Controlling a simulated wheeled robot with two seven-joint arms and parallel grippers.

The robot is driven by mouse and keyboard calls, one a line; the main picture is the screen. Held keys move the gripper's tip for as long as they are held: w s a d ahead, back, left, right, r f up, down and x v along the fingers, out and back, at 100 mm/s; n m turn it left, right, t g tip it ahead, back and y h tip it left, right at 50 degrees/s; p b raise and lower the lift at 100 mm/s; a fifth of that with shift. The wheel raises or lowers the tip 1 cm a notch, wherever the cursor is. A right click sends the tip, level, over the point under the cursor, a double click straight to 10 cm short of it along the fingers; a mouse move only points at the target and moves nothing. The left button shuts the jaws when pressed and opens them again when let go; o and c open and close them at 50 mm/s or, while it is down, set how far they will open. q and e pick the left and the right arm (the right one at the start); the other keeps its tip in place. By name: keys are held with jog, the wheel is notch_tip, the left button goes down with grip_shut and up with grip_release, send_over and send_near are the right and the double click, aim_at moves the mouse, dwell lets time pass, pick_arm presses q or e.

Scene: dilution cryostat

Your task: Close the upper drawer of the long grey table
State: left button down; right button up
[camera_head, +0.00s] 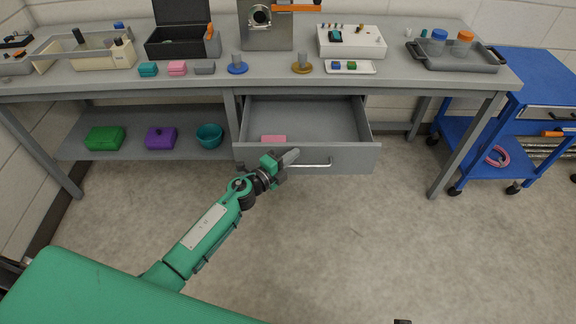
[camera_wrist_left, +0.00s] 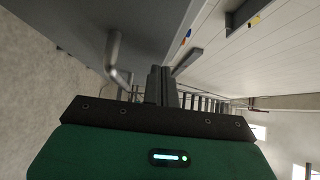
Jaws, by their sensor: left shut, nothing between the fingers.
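The long grey table (camera_head: 220,86) stands along the wall. Its upper drawer (camera_head: 350,158) is pulled well out, and a pink item (camera_head: 273,139) lies inside near the front left. The drawer's bar handle (camera_head: 318,164) is on its front face, and it also shows in the left wrist view (camera_wrist_left: 113,55). My left gripper (camera_head: 291,156) is shut and empty, at the drawer front just left of the handle's middle. In the wrist view its fingers (camera_wrist_left: 161,84) are together, beside the handle. Whether they touch the drawer front I cannot tell. My right gripper is not in view.
A lower shelf left of the drawer holds a green box (camera_head: 105,138), a purple box (camera_head: 160,138) and a teal bowl (camera_head: 209,136). A blue cart (camera_head: 540,80) stands at the right. The floor in front is clear.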

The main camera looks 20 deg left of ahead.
pick_arm(q)
jog(key=shift+w, duration=0.3)
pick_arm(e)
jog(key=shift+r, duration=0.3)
pick_arm(q)
jog(key=shift+a, duration=0.1)
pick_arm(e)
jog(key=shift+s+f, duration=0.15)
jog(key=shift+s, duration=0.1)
